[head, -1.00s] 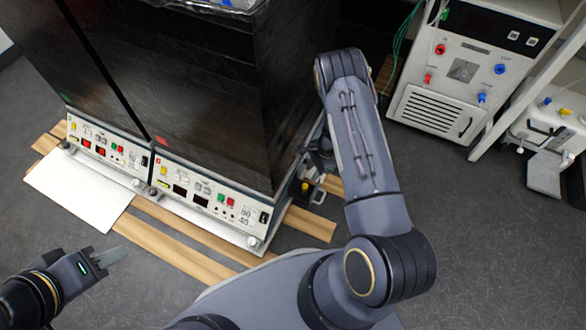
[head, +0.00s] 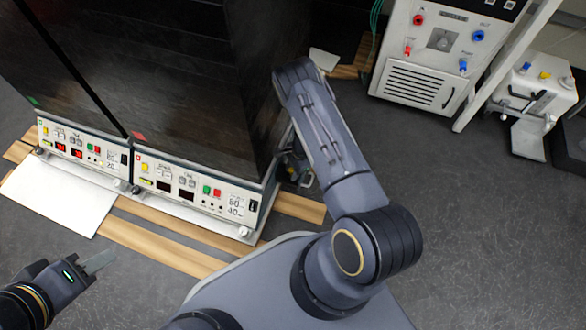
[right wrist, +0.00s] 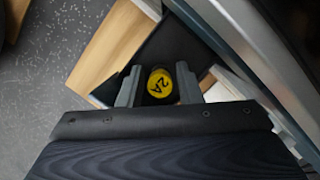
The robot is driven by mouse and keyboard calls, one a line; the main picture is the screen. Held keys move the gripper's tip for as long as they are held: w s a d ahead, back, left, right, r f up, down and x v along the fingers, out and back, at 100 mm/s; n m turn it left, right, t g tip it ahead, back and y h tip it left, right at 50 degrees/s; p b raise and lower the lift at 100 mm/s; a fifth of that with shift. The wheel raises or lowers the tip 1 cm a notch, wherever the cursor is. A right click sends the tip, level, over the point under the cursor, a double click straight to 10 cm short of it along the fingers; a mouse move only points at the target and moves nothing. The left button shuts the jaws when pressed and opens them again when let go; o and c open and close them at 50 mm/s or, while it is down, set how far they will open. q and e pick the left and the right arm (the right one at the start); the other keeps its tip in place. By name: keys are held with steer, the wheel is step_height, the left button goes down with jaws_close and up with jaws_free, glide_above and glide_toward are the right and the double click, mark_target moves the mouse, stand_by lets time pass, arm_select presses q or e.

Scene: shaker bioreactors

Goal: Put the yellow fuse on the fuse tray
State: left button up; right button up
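The yellow fuse (right wrist: 160,83), marked 2A, is seen end-on in the right wrist view, between the two fingers of my right gripper (right wrist: 159,90). Narrow dark gaps seem to show on both sides of it, so the fingers look open around it. A black surface (right wrist: 182,42) lies behind it. In the head view my right gripper (head: 300,170) is mostly hidden beside the right bioreactor's corner. My left gripper (head: 95,263) is at the lower left, away from the fuse, seen nearly side-on with its finger gap unclear. I cannot identify the fuse tray for certain.
Two dark bioreactors with control panels (head: 190,185) stand on wooden strips (head: 165,250). A white plate (head: 55,195) lies at the left. A white device with terminals (head: 420,85) and a smaller one (head: 535,95) stand at the right. The floor at lower right is clear.

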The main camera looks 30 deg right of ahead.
jaws_close()
steer(key=shift+r, duration=0.1)
steer(key=shift+r+p, duration=0.3)
steer(key=shift+r, duration=0.2)
steer(key=shift+r, duration=0.25)
steer(key=shift+r+p, duration=0.35)
steer(key=shift+r, duration=0.1)
steer(key=shift+r, duration=0.1)
